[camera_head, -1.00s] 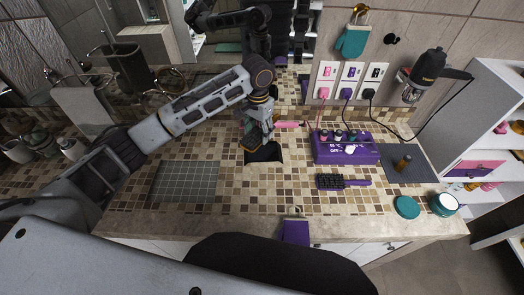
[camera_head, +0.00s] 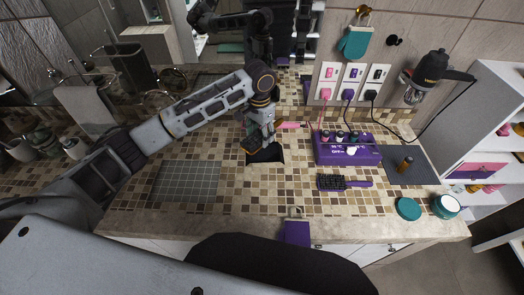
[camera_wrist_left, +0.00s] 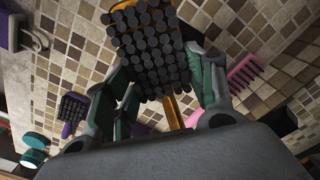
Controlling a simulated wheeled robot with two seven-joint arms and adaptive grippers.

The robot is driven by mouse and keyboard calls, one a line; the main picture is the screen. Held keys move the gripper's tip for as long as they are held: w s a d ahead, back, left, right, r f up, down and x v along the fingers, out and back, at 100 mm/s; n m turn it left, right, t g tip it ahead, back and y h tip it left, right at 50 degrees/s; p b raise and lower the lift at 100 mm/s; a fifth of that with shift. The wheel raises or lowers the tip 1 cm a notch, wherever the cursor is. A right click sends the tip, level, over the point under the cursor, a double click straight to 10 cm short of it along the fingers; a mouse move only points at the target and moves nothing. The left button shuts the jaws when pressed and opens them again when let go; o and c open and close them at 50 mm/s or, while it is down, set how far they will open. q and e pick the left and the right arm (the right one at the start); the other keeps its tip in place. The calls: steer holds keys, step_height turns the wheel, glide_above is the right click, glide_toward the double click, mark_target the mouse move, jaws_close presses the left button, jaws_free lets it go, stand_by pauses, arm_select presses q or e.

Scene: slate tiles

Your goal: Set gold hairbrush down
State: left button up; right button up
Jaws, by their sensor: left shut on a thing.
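My left gripper (camera_head: 257,138) is over the tiled counter, left of the purple box. It is shut on the gold hairbrush (camera_head: 250,146). In the left wrist view the hairbrush (camera_wrist_left: 148,52) shows its black bristles, gold rim and gold handle between the green-padded fingers of my left gripper (camera_wrist_left: 165,95). The brush looks tilted and appears held above the counter; its exact height is hard to tell. A dark patch (camera_head: 267,155) lies on the counter just below the gripper. My right gripper is not in view.
A pink comb (camera_head: 291,125) lies close behind the gripper. A purple box (camera_head: 345,153) with bottles, a purple hairbrush (camera_head: 343,183) and a dark mat (camera_head: 408,170) are to the right. A grey gridded mat (camera_head: 187,182) lies at left. Tiles in front are clear.

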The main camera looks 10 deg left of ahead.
mark_target(260, 135)
arm_select(q)
steer(key=shift+f, duration=2)
steer(key=shift+f+p, duration=0.5)
steer(key=shift+f, duration=1.9)
steer(key=shift+s+f, duration=0.1)
steer(key=o, duration=1)
steer(key=shift+r, duration=0.2)
step_height(260, 135, up, 12)
steer(key=shift+f+b, duration=0.15)
steer(key=shift+b, duration=0.6)
